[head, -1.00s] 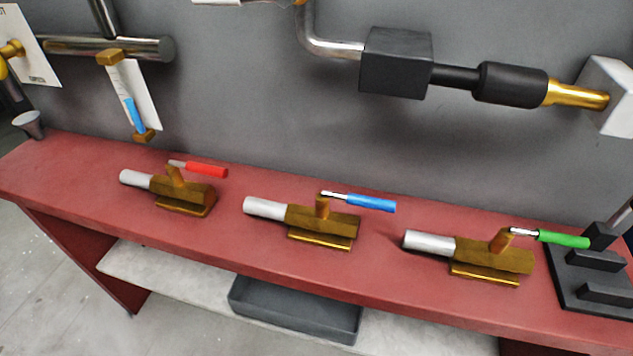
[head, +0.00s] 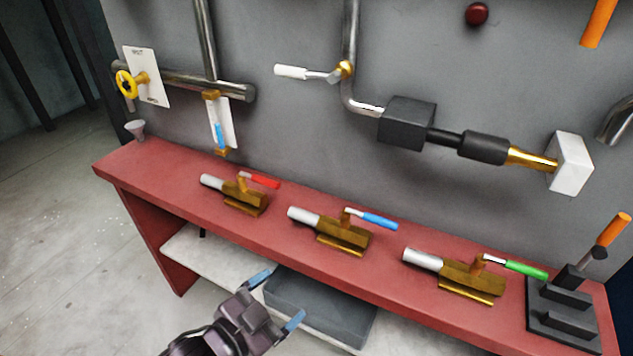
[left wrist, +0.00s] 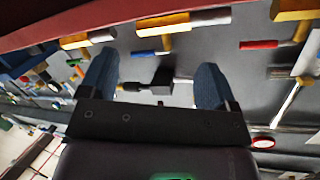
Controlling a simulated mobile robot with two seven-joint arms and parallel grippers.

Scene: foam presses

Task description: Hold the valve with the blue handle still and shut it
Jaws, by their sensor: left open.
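The valve with the blue handle (head: 380,221) is the middle one of three on the red bench. It has a brass body (head: 342,235) and a pale pipe stub (head: 304,217). Its handle points right, roughly in line with the body. My left gripper (head: 278,298) is open and empty, below and in front of the bench, apart from the valve. In the left wrist view, the brass valve (left wrist: 163,25) and its blue handle (left wrist: 145,52) show inverted beyond the spread fingers (left wrist: 155,75). My right gripper is not in view.
A valve with a red handle (head: 262,180) stands to the left and one with a green handle (head: 525,269) to the right. A dark stepped stand (head: 537,324) is at the bench's right end. A grey bin (head: 318,308) sits on the lower shelf. Pipes run along the wall behind.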

